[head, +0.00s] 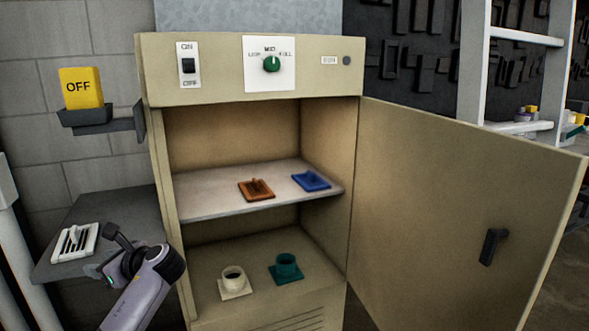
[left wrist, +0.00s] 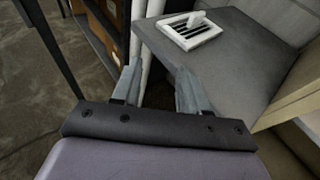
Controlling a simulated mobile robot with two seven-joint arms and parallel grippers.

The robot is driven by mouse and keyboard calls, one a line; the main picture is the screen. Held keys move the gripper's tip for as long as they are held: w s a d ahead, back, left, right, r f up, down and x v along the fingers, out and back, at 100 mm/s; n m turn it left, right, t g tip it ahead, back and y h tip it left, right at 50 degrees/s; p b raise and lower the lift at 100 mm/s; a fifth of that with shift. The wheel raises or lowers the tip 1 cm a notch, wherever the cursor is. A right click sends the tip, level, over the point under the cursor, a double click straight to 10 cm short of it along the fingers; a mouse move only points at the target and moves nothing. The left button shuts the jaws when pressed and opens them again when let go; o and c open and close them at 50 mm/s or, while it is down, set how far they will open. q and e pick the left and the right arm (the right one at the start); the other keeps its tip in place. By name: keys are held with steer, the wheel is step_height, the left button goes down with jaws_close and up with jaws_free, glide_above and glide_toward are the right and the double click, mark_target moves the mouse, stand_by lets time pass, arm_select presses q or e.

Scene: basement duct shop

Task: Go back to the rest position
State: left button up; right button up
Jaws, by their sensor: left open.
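My left gripper (head: 107,262) is at the lower left of the head view, in front of the grey side shelf. In the left wrist view its two fingers (left wrist: 155,88) stand apart with nothing between them. A white slotted vent piece (head: 76,242) lies on the grey shelf (head: 125,212), apart from the gripper; it also shows in the left wrist view (left wrist: 194,30). My right gripper is not in view.
A beige cabinet (head: 230,75) stands open, its door (head: 450,200) swung right. Its inner shelf (head: 215,190) holds a brown piece (head: 256,190) and a blue piece (head: 311,181). A white collar (head: 234,282) and a teal collar (head: 286,268) stand below. A yellow OFF block (head: 81,88) sits on a bracket.

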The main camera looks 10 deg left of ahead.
arm_select(q)
steer(key=w+d+f+n+t+h, duration=0.2)
steer(key=w+d+n+t+h, duration=0.4)
steer(key=w+t, duration=0.45)
steer(key=w+d+r+n+t+h, duration=0.3)
steer(key=d+n+h, duration=0.1)
steer(key=d+n, duration=0.1)
steer(key=w+d+r+n+t+h, duration=0.3)
steer(key=d+n, duration=0.2)
steer(key=d, duration=0.1)
steer(key=s+d+f+g+h, duration=0.1)
steer(key=s+d+f, duration=0.2)
steer(key=s+f, duration=0.3)
steer(key=s+d+f+m+g+h, duration=0.1)
steer(key=s+d+f, duration=0.25)
steer(key=f, duration=0.35)
steer(key=s+d+f+g+h, duration=0.1)
steer(key=s+d+f+g, duration=0.1)
steer(key=s+f, duration=0.4)
steer(key=s+d+f+g, duration=0.1)
steer(key=s+d+f, duration=0.1)
steer(key=s, duration=0.5)
steer(key=s+d+f+g, duration=0.1)
steer(key=s+d+f, duration=0.2)
steer(key=s, duration=0.4)
steer(key=s+d+f+n+g+h, duration=0.1)
steer(key=s+d+f, duration=0.2)
steer(key=s, duration=0.5)
steer(key=shift+f, duration=0.9)
